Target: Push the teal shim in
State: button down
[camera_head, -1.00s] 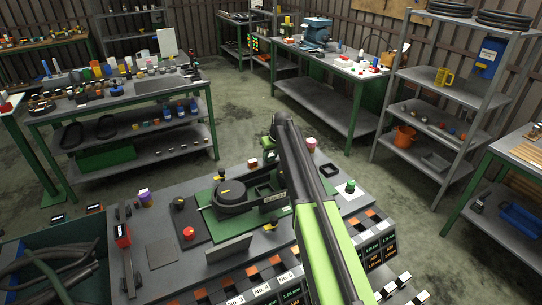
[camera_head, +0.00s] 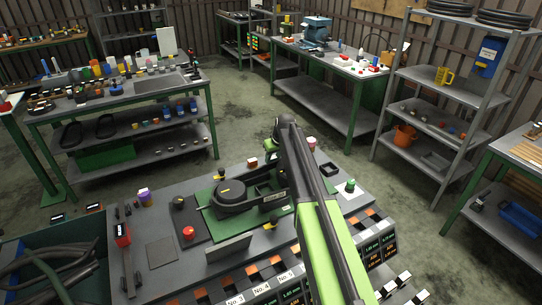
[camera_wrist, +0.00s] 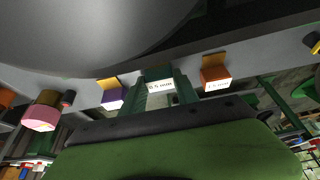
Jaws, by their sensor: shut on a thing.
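In the wrist view the teal shim (camera_wrist: 158,73) sits between the two green fingers of my gripper (camera_wrist: 161,92), which are shut on it. Its white face reads 0.5 mm. A large grey rounded surface (camera_wrist: 100,30) fills the top of that view, close above the shim; I cannot tell whether they touch. In the head view a dark round housing (camera_head: 231,194) sits on a green base plate on the bench. My arm covers part of the bench there, and the shim cannot be made out in that view.
In the wrist view an orange block (camera_wrist: 215,75) is right of the shim, and a purple block (camera_wrist: 113,98) and a pink block (camera_wrist: 40,117) are left. In the head view a red button (camera_head: 188,232) and an upright grey plate (camera_head: 228,248) stand near the housing.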

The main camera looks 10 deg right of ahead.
jog(key=c, duration=0.9)
grip_release()
jog(key=shift+s, duration=0.2)
jog(key=p+v, duration=1.6)
jog(key=v, duration=0.1)
jog(key=shift+r, duration=0.25)
jog(key=shift+f, duration=0.1)
